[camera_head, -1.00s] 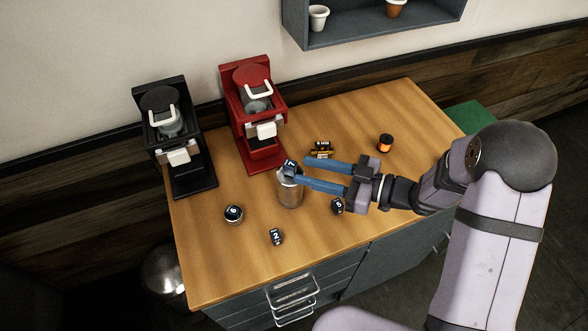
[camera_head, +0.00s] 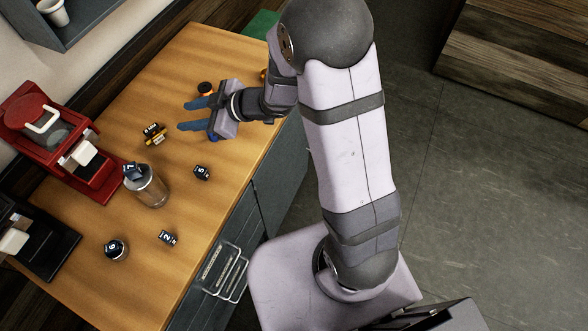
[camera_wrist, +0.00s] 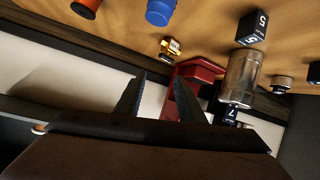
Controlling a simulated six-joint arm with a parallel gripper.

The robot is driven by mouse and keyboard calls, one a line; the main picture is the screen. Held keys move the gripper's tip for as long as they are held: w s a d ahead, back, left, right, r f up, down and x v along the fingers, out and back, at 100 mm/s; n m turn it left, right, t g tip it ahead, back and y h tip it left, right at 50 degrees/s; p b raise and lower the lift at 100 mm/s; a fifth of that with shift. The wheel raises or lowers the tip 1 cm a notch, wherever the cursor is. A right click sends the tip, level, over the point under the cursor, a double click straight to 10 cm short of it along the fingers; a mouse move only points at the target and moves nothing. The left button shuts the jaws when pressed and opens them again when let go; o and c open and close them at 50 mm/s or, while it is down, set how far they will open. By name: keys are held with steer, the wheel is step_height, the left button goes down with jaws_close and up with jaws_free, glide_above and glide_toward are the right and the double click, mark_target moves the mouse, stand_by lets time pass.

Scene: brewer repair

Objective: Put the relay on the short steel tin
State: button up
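A tall steel tin (camera_head: 153,190) stands on the table with a dark block marked 7 (camera_head: 133,171) on its top. A short round piece marked 6 (camera_head: 116,250), apparently a low steel tin with a dark block on it, stands nearer the front. Loose dark blocks marked 5 (camera_head: 202,172) and 2 (camera_head: 167,237) lie on the wood. I cannot tell from the small labels which piece is the relay. My gripper (camera_head: 181,115) is open and empty, beyond the tall tin toward the far table end. Its separated fingers also show in the wrist view (camera_wrist: 160,76).
A gold-and-black component (camera_head: 154,134) lies near my fingers. An orange-and-black jar (camera_head: 205,88) and a blue cylinder (camera_wrist: 160,12) are close to the gripper. A red brewer (camera_head: 45,125) and a black brewer (camera_head: 40,245) line the wall side. The front table (camera_head: 110,300) is mostly clear.

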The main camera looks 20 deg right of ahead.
steer(key=s+d+f+m+h, duration=0.2)
steer(key=d+m+h, duration=0.6)
steer(key=d, duration=0.9)
steer(key=s+d+m+g+h, duration=0.2)
steer(key=s+m+g, duration=0.3)
steer(key=s, duration=1.6)
steer(key=shift+d+f+g, duration=0.35)
steer(key=shift+d+g, duration=0.1)
steer(key=shift+g, duration=0.65)
